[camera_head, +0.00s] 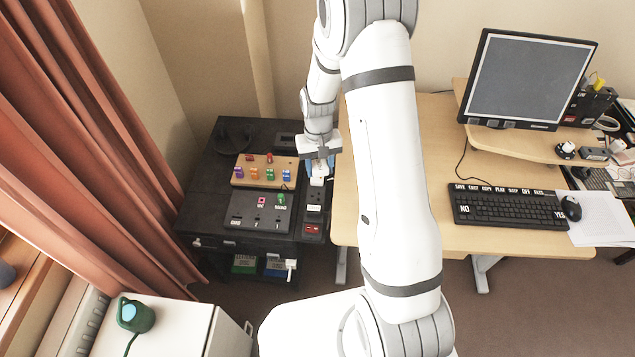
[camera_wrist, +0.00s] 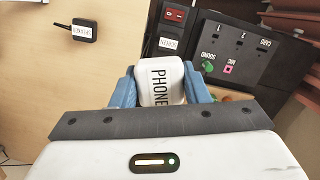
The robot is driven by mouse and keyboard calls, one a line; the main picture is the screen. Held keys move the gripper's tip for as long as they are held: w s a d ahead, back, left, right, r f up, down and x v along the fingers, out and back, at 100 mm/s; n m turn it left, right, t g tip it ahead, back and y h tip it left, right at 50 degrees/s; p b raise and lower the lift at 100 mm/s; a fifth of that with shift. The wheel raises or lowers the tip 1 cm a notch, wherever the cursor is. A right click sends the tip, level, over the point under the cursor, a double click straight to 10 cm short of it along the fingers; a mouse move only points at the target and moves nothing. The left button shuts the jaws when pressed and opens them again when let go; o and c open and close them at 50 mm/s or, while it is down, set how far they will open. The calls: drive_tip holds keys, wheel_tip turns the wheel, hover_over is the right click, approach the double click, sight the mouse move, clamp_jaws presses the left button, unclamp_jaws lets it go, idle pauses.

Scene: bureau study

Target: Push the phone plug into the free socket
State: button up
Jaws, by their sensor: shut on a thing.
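A white plug marked PHONE (camera_wrist: 162,82) is held between the blue fingers of my gripper (camera_wrist: 160,88). The plug also shows in the head view (camera_head: 317,181), below my gripper (camera_head: 318,164), which is shut on it. It is over or at the dark socket strip (camera_head: 313,213) along the cabinet's right edge. In the wrist view the strip (camera_wrist: 168,30) shows a red switch and a labelled part beyond the plug. The plug and fingers hide the part of the strip behind them. I cannot tell whether the plug touches a socket.
A dark panel (camera_head: 257,214) with sound, mic and card ports lies left of the strip. A wooden board (camera_head: 245,184) with several coloured pieces is behind it. The desk (camera_head: 430,140) stands close on the right. A small black labelled box (camera_wrist: 77,30) is on its wood.

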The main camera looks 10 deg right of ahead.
drive_tip(key=w+f+m+y+b, duration=0.1)
drive_tip(key=w+f+m+b, duration=0.2)
drive_tip(key=f+m+b, duration=0.8)
drive_tip(key=m+t+b, duration=0.2)
drive_tip(key=m+b, duration=0.6)
drive_tip(key=b, duration=0.7)
hover_over(314, 197)
drive_tip(key=f, duration=0.5)
drive_tip(key=shift+s+d+f, duration=0.1)
drive_tip(key=shift+s+d, duration=0.2)
drive_tip(key=shift+s, duration=0.05)
drive_tip(key=m+b, duration=0.1)
drive_tip(key=f+m, duration=0.1)
drive_tip(key=shift+w+m+b, duration=0.3)
drive_tip(key=shift+b, duration=0.1)
drive_tip(key=shift+f+b, duration=1.05)
drive_tip(key=shift+f, duration=0.2)
drive_tip(key=shift+w+a+p, duration=0.1)
drive_tip(key=shift+p, duration=0.2)
drive_tip(key=shift+f+b, duration=0.45)
drive_tip(key=shift+f, duration=0.65)
drive_tip(key=o, duration=1)
drive_tip(key=shift+f, duration=0.1)
